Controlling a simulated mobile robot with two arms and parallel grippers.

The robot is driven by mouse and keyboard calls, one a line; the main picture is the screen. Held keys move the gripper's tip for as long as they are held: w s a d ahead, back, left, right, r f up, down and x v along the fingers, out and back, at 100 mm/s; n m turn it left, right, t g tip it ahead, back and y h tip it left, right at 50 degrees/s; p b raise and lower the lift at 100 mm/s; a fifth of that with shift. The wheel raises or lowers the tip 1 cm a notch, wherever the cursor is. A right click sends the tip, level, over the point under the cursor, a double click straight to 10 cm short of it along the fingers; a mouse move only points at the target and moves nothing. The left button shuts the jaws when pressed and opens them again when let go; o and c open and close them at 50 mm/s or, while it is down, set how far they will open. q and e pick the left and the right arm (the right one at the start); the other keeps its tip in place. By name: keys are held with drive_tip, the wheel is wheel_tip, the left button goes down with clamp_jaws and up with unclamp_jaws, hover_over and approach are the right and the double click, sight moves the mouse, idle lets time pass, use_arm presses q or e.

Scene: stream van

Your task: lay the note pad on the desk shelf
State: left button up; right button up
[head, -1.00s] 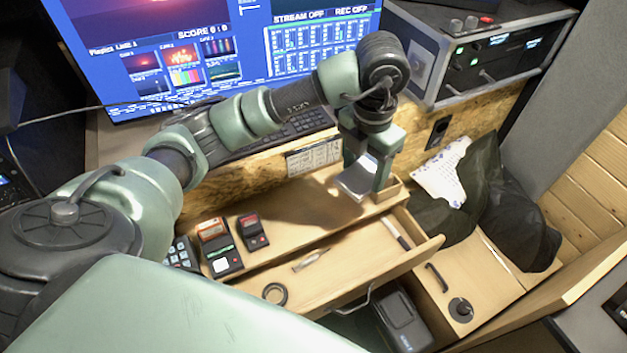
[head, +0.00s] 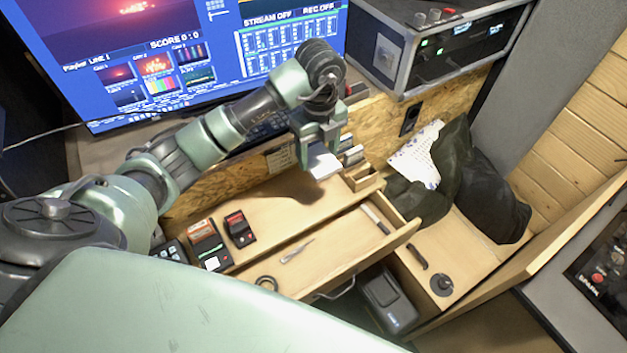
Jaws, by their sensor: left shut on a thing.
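The note pad (head: 323,165) is a small white block in the head view. My left gripper (head: 321,152) is shut on it from above, and the fingers hide part of it. The desk shelf (head: 276,207) is the light wooden ledge in front of the desk's chipboard edge. The pad is held over the back right part of this shelf, with a shadow to its left on the wood. It appears to be above the surface. My right gripper is not in view.
A small wooden box (head: 362,178) stands just right of the pad. Card readers (head: 207,246) (head: 239,229) stand at the shelf's left. Below is an open drawer (head: 335,248) with a pen-like tool and a black ring. The shelf's middle is clear.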

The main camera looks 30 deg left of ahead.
sight(317, 193)
use_arm(q)
wheel_tip(317, 193, down, 12)
drive_tip(key=shift+f+p, duration=0.25)
drive_tip(key=shift+p, duration=0.8)
drive_tip(key=shift+f, duration=0.25)
drive_tip(key=shift+f, duration=0.15)
drive_tip(key=o, duration=1.4)
